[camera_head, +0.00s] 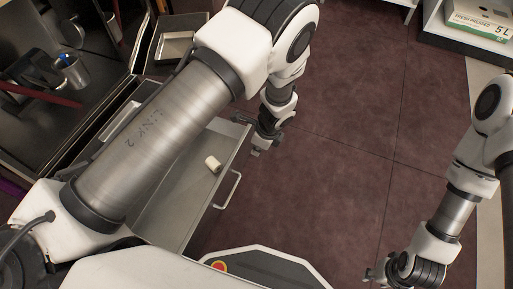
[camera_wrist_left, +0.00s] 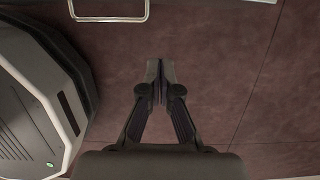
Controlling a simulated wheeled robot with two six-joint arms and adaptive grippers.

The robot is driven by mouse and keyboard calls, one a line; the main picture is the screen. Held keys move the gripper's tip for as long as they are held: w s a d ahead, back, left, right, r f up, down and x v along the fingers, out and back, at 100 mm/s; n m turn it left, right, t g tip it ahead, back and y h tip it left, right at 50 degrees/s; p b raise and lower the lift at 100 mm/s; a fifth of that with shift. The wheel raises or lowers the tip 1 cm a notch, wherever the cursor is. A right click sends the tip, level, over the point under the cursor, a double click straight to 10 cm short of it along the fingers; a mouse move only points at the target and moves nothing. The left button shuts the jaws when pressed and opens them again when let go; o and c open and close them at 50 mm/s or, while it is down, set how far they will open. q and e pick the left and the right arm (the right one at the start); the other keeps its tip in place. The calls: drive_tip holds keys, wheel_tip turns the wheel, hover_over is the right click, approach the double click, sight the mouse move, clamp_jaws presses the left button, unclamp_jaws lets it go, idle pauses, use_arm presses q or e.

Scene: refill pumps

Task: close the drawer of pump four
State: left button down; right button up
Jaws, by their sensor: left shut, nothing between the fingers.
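An open grey drawer (camera_head: 180,215) sticks out from the counter at the left, partly hidden behind my left arm. Its bar handle (camera_head: 230,190) is on the front face, and a small cream-coloured cylinder (camera_head: 212,164) lies inside. I see no label naming pump four. My left gripper (camera_head: 257,151) is shut and empty, over the floor just beyond the drawer's far front corner, apart from the handle. In the left wrist view its fingers (camera_wrist_left: 160,72) are together above the floor, and the handle (camera_wrist_left: 110,17) shows at the upper left. My right gripper (camera_head: 374,274) is low at the right, its fingers unclear.
Another open drawer or tray (camera_head: 175,47) shows further back. A metal cup with pens (camera_head: 73,72) stands on the dark counter. A shelf with a box (camera_head: 480,22) is at the top right. The dark red tiled floor (camera_head: 340,130) between is clear.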

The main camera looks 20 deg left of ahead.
use_arm(q)
drive_tip(key=a+f+b, duration=0.6)
drive_tip(key=f+b, duration=0.3)
drive_tip(key=b, duration=0.1)
drive_tip(key=shift+w+a+f, duration=0.3)
drive_tip(key=shift+w, duration=0.05)
drive_tip(key=shift+a, duration=0.1)
